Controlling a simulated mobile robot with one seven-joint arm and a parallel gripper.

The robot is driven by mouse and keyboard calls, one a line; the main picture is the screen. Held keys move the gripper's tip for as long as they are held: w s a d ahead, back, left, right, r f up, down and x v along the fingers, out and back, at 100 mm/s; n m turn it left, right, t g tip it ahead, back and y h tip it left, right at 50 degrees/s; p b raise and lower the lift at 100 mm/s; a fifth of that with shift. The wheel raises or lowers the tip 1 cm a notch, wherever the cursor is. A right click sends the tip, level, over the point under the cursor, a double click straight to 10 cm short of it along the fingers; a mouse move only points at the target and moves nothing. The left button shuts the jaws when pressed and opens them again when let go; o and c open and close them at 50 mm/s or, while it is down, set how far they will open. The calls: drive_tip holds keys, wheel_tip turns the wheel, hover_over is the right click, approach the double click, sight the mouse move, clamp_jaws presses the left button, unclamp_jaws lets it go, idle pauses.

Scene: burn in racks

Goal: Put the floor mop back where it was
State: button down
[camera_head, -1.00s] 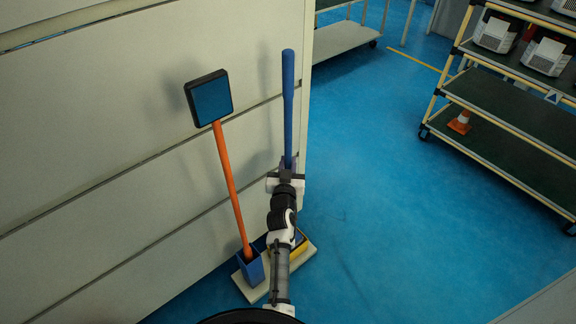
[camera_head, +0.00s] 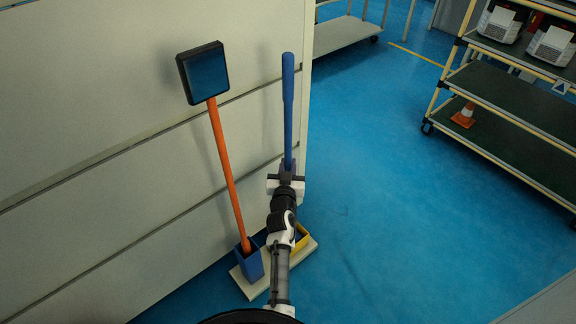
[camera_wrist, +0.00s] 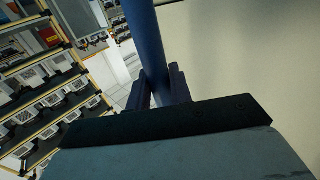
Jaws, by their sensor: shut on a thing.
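A long blue handle (camera_head: 288,105), which I take to be the floor mop's, stands nearly upright by the panel's right edge. My gripper (camera_head: 287,180) is shut on it low down. In the wrist view the blue handle (camera_wrist: 148,45) runs between the two dark fingers (camera_wrist: 158,88). Its lower end is hidden behind my arm, so I cannot tell whether it touches anything. A pale stand (camera_head: 250,290) on the floor carries a blue holder (camera_head: 251,264) and a yellow holder (camera_head: 303,238), the latter partly hidden by my arm.
An orange-handled tool (camera_head: 227,170) with a square dark-blue head leans in the blue holder, close left of my gripper. A large beige panel (camera_head: 90,150) stands behind. The blue floor between is clear.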

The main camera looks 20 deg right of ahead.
drive_tip(key=shift+f+b, duration=0.5)
drive_tip(key=shift+b, duration=0.2)
drive_tip(key=c, duration=1.2)
unclamp_jaws()
drive_tip(key=shift+o, duration=0.2)
drive_tip(key=shift+f, duration=0.1)
